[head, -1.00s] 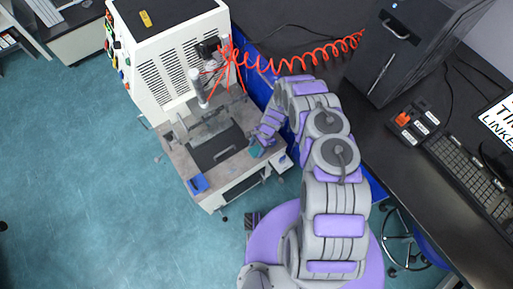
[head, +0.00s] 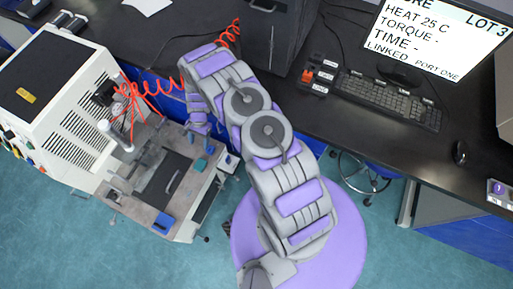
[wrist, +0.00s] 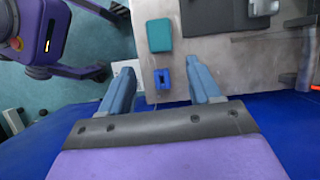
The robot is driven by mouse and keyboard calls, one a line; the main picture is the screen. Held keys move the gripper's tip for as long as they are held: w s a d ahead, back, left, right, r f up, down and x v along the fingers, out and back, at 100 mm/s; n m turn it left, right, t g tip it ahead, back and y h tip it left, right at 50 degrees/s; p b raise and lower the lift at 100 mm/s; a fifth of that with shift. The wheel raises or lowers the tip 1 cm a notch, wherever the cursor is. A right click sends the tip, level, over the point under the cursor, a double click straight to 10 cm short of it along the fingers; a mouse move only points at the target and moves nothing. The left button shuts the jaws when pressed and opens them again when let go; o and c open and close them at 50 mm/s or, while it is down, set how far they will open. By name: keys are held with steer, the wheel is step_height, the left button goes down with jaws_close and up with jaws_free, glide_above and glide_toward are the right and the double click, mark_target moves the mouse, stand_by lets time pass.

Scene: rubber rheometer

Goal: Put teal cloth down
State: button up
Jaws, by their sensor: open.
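The teal cloth (head: 199,164) lies as a small folded block on the machine's grey work plate, near its right edge. In the wrist view the teal cloth (wrist: 159,36) lies flat beyond my fingertips, with nothing gripping it. My gripper (wrist: 160,66) is open and empty, its two fingers spread apart. In the head view my gripper (head: 203,138) is just above the cloth in the picture, and its fingers are partly hidden by the arm. A small blue piece (wrist: 163,78) shows between the fingers on the plate's edge.
The white rheometer (head: 55,95) stands at left with a red coiled hose (head: 150,98). A blue block (head: 163,222) lies at the plate's front corner. A black bench (head: 330,110) with keyboard (head: 388,100) and monitor (head: 440,40) lies to the right.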

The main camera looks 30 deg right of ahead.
step_height(320, 180, up, 19)
steer(key=s+d+n, duration=0.1)
steer(key=d+n, duration=0.2)
steer(key=s+d+r+n+h, duration=0.1)
steer(key=s+r+n, duration=0.1)
steer(key=s+r, duration=0.45)
steer(key=s+d+r+n+h, duration=0.1)
steer(key=s+r, duration=0.2)
steer(key=r, duration=0.7)
steer(key=s+d+r+n, duration=0.1)
steer(key=s+r, duration=0.3)
steer(key=s, duration=0.4)
steer(key=s+d+r+n+h, duration=0.1)
steer(key=s+r, duration=0.3)
steer(key=s, duration=0.5)
steer(key=s+d+r+n, duration=0.2)
steer(key=s+r, duration=0.2)
steer(key=s, duration=0.4)
steer(key=shift+s+d+r+n+t+h, duration=0.2)
steer(key=shift+n+t+h, duration=0.1)
steer(key=shift+n+t, duration=0.1)
steer(key=shift+w+a, duration=0.1)
